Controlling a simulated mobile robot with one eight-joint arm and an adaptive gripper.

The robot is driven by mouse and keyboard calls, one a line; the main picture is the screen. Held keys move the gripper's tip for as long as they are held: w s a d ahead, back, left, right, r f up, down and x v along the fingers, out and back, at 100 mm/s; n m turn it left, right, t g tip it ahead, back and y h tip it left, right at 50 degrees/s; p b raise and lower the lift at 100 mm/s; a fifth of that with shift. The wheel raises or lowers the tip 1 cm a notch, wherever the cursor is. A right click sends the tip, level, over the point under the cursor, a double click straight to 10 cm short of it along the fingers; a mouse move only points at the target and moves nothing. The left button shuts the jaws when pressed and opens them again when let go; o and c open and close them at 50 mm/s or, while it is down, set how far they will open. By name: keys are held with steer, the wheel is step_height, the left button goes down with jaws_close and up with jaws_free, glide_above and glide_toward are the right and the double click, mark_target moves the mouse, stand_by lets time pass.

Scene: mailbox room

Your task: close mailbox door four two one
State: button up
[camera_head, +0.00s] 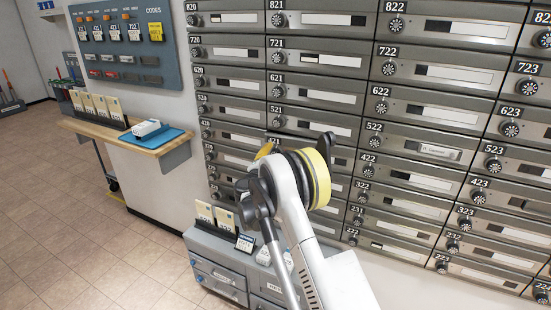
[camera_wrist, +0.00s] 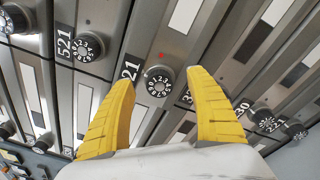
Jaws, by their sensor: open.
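The grey mailbox door with its label partly hidden, ending in 21 (camera_wrist: 137,82), is in the middle of the wrist view. It has a round black-and-white dial (camera_wrist: 159,82) and a small red mark above it. My gripper (camera_wrist: 160,80) has two yellow fingers spread apart, one on either side of the dial in the picture. Nothing is seen held between them; contact with the door cannot be told. In the head view the label 421 (camera_head: 273,141) shows just above my arm, which hides most of that door. How far the door stands open is unclear.
Mailbox 521 (camera_wrist: 80,47) is beside it in the wrist view. Rows of similar mailboxes fill the wall. A grey cabinet (camera_head: 216,254) with cards on top stands below. A wooden shelf (camera_head: 150,142) with a blue tray is at left; the tiled floor (camera_head: 70,240) there is clear.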

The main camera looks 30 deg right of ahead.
mark_target(279, 150)
steer(key=shift+x, duration=0.9)
jaws_close()
steer(key=shift+x, duration=1.3)
steer(key=shift+w+r, duration=0.15)
steer(key=shift+r, duration=0.1)
steer(key=shift+c, duration=1.5)
jaws_free()
steer(key=o, duration=0.3)
steer(key=shift+w+d+f, duration=0.1)
